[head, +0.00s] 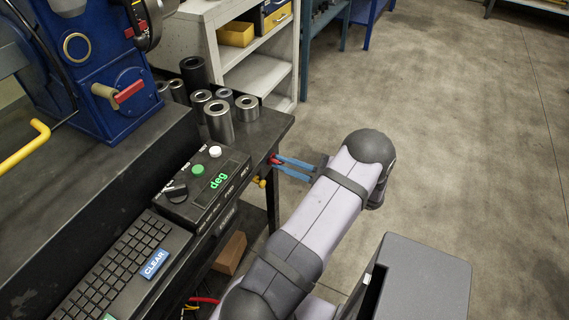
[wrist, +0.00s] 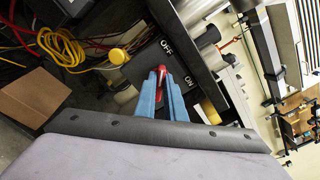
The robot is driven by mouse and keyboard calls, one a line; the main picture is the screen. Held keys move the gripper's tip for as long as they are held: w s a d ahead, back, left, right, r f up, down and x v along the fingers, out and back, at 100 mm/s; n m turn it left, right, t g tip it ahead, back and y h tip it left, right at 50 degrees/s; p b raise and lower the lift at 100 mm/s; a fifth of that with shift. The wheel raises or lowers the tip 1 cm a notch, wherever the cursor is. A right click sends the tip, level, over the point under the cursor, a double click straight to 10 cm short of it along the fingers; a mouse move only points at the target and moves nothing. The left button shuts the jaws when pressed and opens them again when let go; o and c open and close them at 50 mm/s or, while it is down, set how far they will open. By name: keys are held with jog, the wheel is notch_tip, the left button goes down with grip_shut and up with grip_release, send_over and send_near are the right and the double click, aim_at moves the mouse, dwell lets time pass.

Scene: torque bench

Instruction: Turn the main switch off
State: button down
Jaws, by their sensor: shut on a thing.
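The main switch has a red handle (head: 274,159) at the front edge of the bench, below the control box. In the wrist view the red handle (wrist: 160,70) stands in front of a dark plate (wrist: 150,58) with white OFF and ON labels. My gripper (head: 281,164) reaches it from the right with two blue fingers. In the wrist view my gripper (wrist: 161,83) is shut on the red handle, one finger on each side. The handle's pivot is partly hidden, and I cannot tell which label it points to.
A yellow knob (wrist: 118,56) sits close to the switch. The control box (head: 207,182) with a green "deg" display and the keyboard (head: 118,262) are on the bench. Metal sockets (head: 218,122) stand behind. Cables (wrist: 62,48) and a cardboard box (wrist: 38,97) lie below.

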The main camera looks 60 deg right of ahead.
jog(key=c, duration=1.8)
grip_release()
jog(key=shift+c, duration=0.2)
jog(key=shift+s, duration=0.1)
jog(key=s, duration=0.7)
jog(key=shift+b, duration=0.35)
jog(key=shift+s, duration=0.1)
